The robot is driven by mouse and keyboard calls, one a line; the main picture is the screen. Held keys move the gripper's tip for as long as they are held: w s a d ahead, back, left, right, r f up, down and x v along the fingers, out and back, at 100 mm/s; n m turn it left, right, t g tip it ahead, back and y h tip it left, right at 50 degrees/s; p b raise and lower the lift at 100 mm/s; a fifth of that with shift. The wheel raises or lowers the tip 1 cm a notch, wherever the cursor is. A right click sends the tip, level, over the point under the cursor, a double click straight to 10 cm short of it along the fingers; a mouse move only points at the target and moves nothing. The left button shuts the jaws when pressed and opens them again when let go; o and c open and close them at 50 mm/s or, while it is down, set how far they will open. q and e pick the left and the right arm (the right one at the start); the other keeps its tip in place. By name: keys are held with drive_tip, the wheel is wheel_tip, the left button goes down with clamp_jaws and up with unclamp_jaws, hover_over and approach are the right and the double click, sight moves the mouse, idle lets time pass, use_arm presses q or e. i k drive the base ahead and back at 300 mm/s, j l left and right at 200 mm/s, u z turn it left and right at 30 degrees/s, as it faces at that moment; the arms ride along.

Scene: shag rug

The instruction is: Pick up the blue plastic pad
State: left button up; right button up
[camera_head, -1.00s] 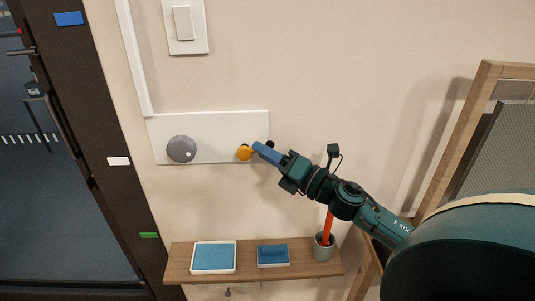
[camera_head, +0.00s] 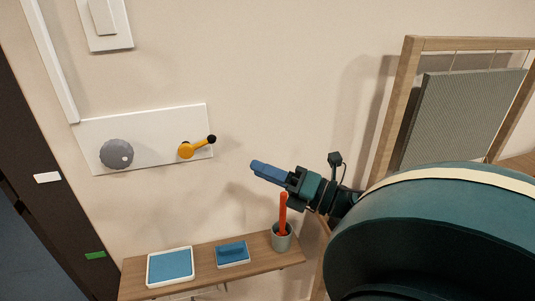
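On the wooden shelf, a flat blue pad (camera_head: 171,265) lies in a white tray at the left. Beside it, a blue block with a raised grip (camera_head: 232,250) sits in a smaller white tray. I cannot tell which of the two is plastic. My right gripper (camera_head: 262,169), with blue fingers, is in the air above and to the right of both, touching nothing that I can see. Its fingers show as one narrow shape, so I cannot tell whether they are apart. My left gripper is out of view.
A grey cup (camera_head: 282,243) with a red stick (camera_head: 283,212) stands at the shelf's right end, below my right gripper. A white wall panel (camera_head: 150,125) carries a grey knob (camera_head: 117,154) and an orange lever (camera_head: 190,149). A wooden frame (camera_head: 400,100) with a grey panel is at right.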

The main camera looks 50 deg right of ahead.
sight(235, 253)
drive_tip(key=k, duration=1)
